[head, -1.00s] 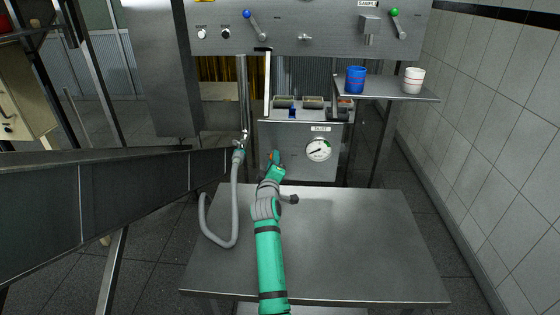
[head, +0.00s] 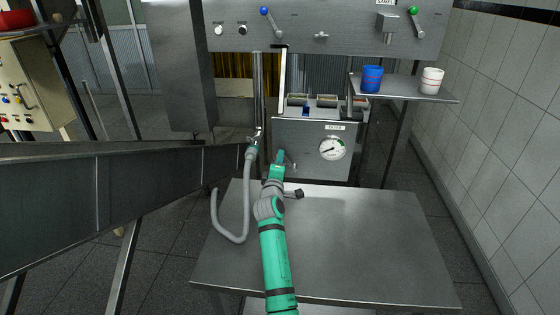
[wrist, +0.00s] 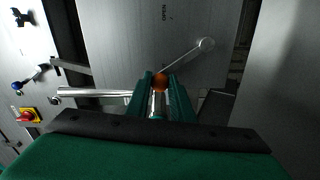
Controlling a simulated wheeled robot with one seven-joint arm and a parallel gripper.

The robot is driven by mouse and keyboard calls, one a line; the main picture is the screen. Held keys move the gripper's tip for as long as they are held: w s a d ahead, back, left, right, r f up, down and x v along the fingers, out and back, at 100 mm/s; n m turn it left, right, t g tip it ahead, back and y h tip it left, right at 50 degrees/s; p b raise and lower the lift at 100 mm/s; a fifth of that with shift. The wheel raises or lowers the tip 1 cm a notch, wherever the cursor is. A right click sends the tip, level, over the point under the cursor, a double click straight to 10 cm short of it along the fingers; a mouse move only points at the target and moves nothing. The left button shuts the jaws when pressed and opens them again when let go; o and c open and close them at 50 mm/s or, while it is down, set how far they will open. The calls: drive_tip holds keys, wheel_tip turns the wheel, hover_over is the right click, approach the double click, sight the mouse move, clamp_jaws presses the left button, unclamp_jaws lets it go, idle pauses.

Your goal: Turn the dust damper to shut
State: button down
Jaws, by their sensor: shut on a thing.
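The word OPEN is printed on the panel above the knob. My gripper (wrist: 161,79) has its two green fingers shut around the knob. In the head view my gripper (head: 281,156) is against the front of the grey box (head: 310,172), left of its round gauge (head: 332,148); it mostly hides the lever there.
A grey hose (head: 247,195) hangs left of my arm, beside a large metal chute (head: 120,205). A shelf (head: 405,88) with a blue cup (head: 372,78) and a white cup (head: 432,79) is at upper right.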

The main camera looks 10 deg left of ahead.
drive_tip(key=shift+f, duration=0.1)
drive_tip(key=c, duration=1.5)
unclamp_jaws()
drive_tip(key=shift+c, duration=0.2)
drive_tip(key=s, duration=1)
drive_tip(key=shift+s, duration=0.4)
